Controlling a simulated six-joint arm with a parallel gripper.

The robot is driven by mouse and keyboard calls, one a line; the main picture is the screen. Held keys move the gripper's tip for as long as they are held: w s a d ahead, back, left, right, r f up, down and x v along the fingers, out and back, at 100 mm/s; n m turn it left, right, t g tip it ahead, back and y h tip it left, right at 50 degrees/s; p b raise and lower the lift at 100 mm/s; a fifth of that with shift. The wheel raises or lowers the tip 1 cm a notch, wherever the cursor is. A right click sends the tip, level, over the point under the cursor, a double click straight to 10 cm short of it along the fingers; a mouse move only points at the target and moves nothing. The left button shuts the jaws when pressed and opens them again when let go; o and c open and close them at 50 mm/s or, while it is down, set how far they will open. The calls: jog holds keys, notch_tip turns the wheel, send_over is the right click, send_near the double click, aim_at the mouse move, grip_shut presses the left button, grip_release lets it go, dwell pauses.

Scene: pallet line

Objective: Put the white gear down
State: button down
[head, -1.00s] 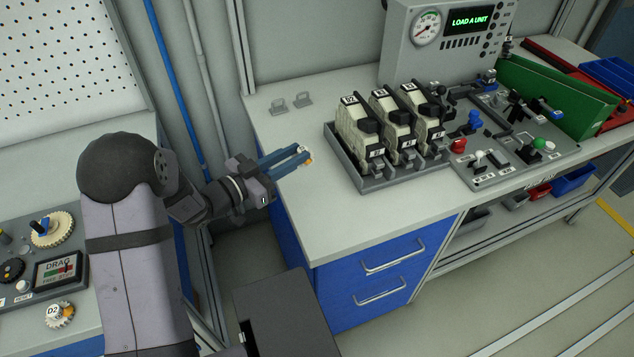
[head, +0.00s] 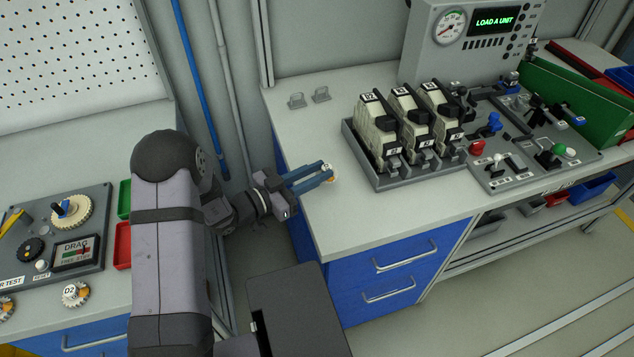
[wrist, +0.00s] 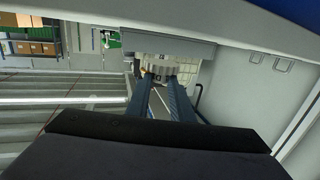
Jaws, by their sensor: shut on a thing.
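My gripper (head: 326,173) is stretched out to the right above the left end of the right-hand bench, its blue fingers shut on a small white gear. I cannot tell the exact height of the gear above the bench top (head: 355,222).
A grey tray (head: 362,152) with several cream units stands right of my gripper, with a control panel (head: 500,178) beyond. Two small grey brackets (head: 297,100) lie behind. On the left bench are a drag tester (head: 92,262) and a gear marked D2 (head: 75,294). The bench front is bare.

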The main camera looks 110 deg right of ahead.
aim_at(317, 191)
jog(key=shift+f, duration=2.1)
jog(key=shift+f, duration=0.15)
jog(key=c, duration=1.6)
grip_release()
jog(key=shift+o, duration=0.2)
jog(key=b+v, duration=0.1)
jog(key=v, duration=0.5)
jog(key=shift+w, duration=0.35)
jog(key=shift+o, duration=0.5)
jog(key=shift+w+a+r, duration=0.25)
jog(key=shift+w+a, duration=0.05)
jog(key=shift+w, duration=0.1)
